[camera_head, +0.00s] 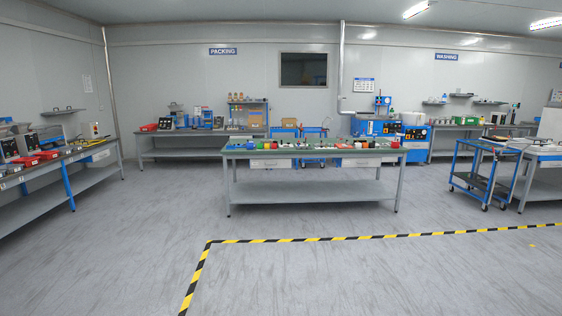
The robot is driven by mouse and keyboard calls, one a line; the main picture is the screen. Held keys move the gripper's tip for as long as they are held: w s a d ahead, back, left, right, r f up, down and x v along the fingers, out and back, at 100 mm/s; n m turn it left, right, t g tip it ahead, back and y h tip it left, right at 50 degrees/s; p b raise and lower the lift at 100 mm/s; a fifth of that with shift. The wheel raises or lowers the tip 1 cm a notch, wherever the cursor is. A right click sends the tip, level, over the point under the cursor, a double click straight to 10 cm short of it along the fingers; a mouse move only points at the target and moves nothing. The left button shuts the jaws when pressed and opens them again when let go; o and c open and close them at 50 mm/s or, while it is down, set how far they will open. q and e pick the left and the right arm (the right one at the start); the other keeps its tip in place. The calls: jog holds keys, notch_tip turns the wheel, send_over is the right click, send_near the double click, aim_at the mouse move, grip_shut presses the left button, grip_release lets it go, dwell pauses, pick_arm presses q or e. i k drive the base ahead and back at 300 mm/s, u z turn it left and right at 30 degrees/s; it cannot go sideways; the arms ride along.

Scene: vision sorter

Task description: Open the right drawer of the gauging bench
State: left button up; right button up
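No sign in view names a gauging bench, so I cannot tell which bench it is. The middle bench (310,187) stands ahead with a dark green top and a grey lower shelf. It has a left drawer (270,163) and a right drawer (361,162) under the top, both light grey and looking shut. The left-hand bench (40,204) has a drawer front (101,155) near its far end. A bench at the right edge also has a drawer front (551,164), partly cut off by the frame. Neither of my grippers is in view.
Small coloured items cover the middle bench's top. Yellow-black floor tape (330,238) runs in front of it. A blue trolley (482,172) stands at the right. Packing (223,51) and washing (446,57) signs hang on the back wall. The near floor is clear.

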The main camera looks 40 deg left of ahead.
aim_at(346, 163)
jog(key=u, duration=0.85)
jog(key=i, duration=2.35)
jog(key=z, duration=0.2)
jog(key=i, duration=2.55)
jog(key=z, duration=0.25)
jog(key=i, duration=2.5)
jog(key=z, duration=0.05)
